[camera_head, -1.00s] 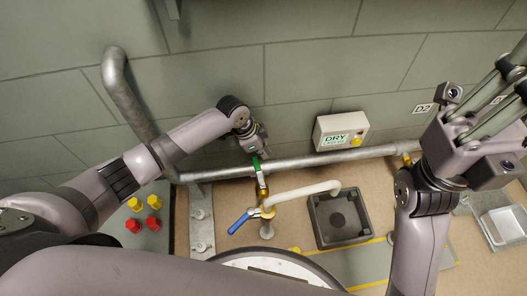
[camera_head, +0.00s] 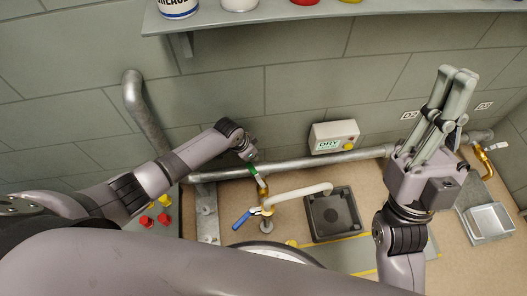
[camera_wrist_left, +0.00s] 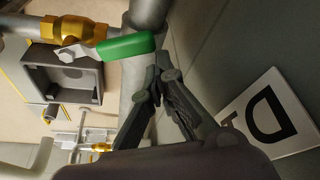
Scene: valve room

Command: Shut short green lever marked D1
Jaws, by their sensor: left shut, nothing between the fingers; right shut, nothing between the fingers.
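The short green lever (camera_head: 254,169) sits on a brass valve (camera_head: 262,188) at the grey wall pipe, left of centre in the head view. In the left wrist view the green lever (camera_wrist_left: 125,46) is large, its metal plate bolted at the brass body (camera_wrist_left: 70,28). A wall plate with a letter D (camera_wrist_left: 265,118) is partly hidden by my gripper. My left gripper (camera_head: 247,156) is shut and empty beside the lever; its fingertips (camera_wrist_left: 160,62) are close to the lever's free end, and contact cannot be told. My right gripper (camera_head: 458,72) is shut and empty, raised at right.
A horizontal pipe (camera_head: 310,163) runs along the wall below a DRY box (camera_head: 334,137). A white bent spout (camera_head: 300,192) with a blue lever (camera_head: 241,219) stands nearby, beside a dark square basin (camera_head: 333,214). A shelf (camera_head: 260,20) crosses above. A grey tray (camera_head: 488,222) lies at right.

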